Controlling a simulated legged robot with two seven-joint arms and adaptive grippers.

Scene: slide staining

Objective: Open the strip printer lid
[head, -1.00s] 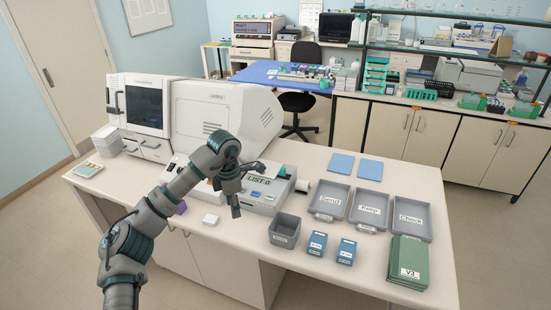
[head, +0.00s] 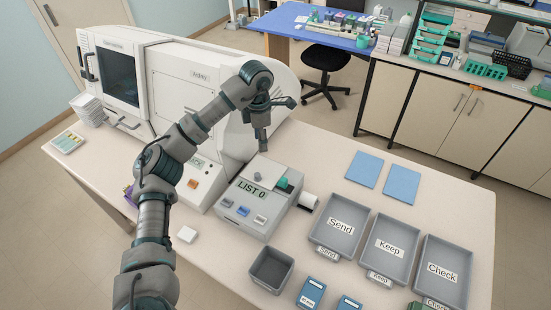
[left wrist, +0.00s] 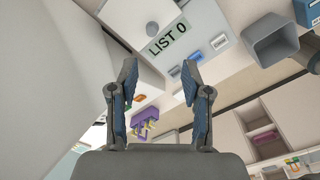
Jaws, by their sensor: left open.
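The strip printer (head: 232,222) is a grey box on the bench, with a "LIST 0" display, small buttons on its front and a green part on its rear top. A white paper roll sticks out at its right side. In the left wrist view the open fingers (left wrist: 148,50) spread in front of the "LIST 0" panel (left wrist: 172,38). My right gripper is not in view.
A large white analyser (head: 190,85) stands behind the printer on the left. An orange-buttoned device (head: 200,183) is beside the printer. A grey bin (head: 271,268) and grey trays marked Send (head: 345,225), Keep and Check lie to the right. Blue sheets (head: 364,169) lie behind the trays.

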